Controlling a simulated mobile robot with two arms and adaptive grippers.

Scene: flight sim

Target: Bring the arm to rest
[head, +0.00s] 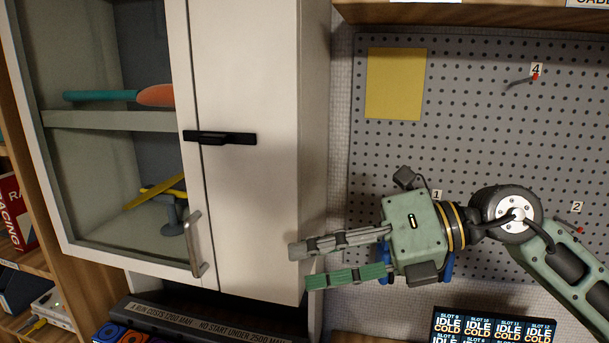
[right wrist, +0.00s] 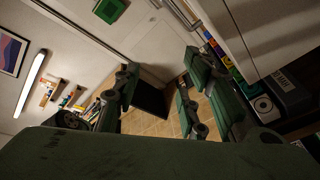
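My right arm (head: 570,265) comes in from the lower right of the head view. My right gripper (head: 305,266) points left, in front of the white cabinet's lower right part. Its grey finger and green finger are apart, with nothing between them. In the right wrist view the fingers of this gripper (right wrist: 160,85) also stand apart, with floor and a dark panel seen beyond the gap. My left gripper is in neither view.
A pegboard (head: 470,130) with numbered hooks and a yellow sheet (head: 395,84) is behind my arm. A slot display (head: 494,326) is below.

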